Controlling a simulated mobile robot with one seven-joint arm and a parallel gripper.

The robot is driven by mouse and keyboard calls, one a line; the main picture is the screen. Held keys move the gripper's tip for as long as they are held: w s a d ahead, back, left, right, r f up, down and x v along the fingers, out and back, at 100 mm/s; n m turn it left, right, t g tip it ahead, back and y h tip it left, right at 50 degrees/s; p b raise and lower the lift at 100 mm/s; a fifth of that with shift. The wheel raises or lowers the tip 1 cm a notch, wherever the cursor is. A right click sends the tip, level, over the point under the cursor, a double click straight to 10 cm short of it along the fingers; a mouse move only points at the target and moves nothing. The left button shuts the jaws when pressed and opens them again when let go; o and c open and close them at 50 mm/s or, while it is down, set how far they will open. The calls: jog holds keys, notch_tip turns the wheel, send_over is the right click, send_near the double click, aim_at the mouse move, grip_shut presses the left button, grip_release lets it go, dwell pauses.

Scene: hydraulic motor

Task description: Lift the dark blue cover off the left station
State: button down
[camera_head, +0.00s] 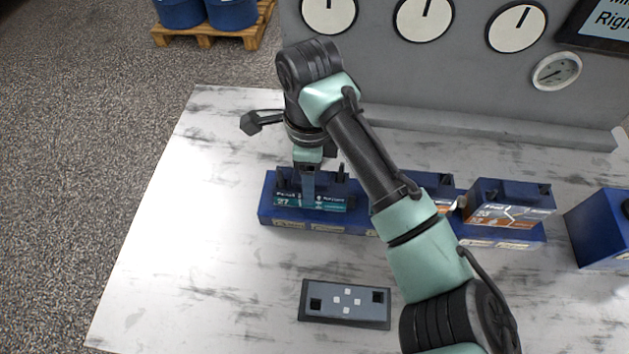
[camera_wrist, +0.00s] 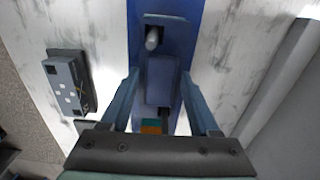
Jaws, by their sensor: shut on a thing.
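The dark blue cover (camera_head: 338,184) with a teal front label sits at the left station of the long blue base (camera_head: 268,211). My gripper (camera_head: 309,190) reaches down over it from above and hides part of its front and top. In the wrist view, my gripper (camera_wrist: 161,78) has one finger on each side of a dark blue block, the cover (camera_wrist: 160,92), and is shut on it. The cover looks level and in line with the base; I cannot tell whether there is a gap beneath it.
A flat grey plate (camera_head: 345,300) with white and black squares lies in front of the base. An orange-labelled blue unit (camera_head: 510,205) sits at the base's right end, and a blue box (camera_head: 598,232) stands farther right. A grey gauge panel (camera_head: 455,75) rises behind. The table's left side is clear.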

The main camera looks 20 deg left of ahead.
notch_tip(320, 180, up, 12)
jog(key=p, duration=1.5)
jog(key=shift+r, duration=0.25)
dwell(0.4)
dwell(0.3)
